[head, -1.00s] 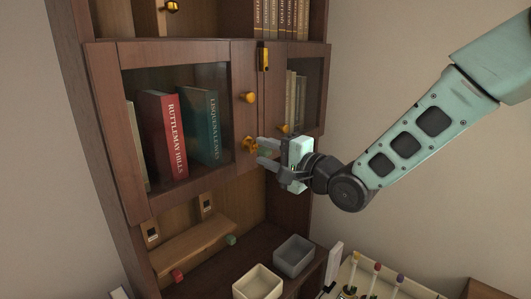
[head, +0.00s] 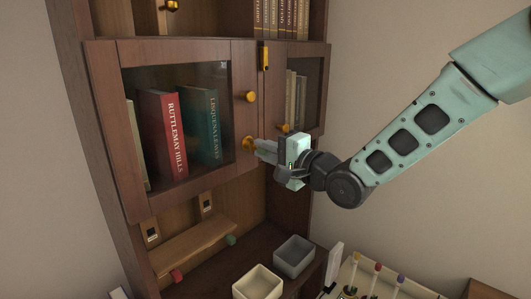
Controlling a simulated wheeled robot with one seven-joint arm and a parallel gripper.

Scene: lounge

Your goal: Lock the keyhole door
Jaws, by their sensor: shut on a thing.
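The left glass door (head: 243,70) of the wooden cabinet looks shut, with a round brass knob (head: 251,97) on its right stile. Below the knob is the brass keyhole fitting (head: 248,143). My gripper (head: 262,148) is right in front of this fitting, its fingertips pointing left towards it. It is shut on the key, which the fingers hide almost wholly. I cannot tell how deep the key sits in the keyhole.
The right glass door (head: 313,95) has its own brass knob (head: 284,128) close behind my gripper. A cream bin (head: 257,283) and a grey bin (head: 294,257) stand below. A tray with colour-topped sticks (head: 397,288) is at the lower right.

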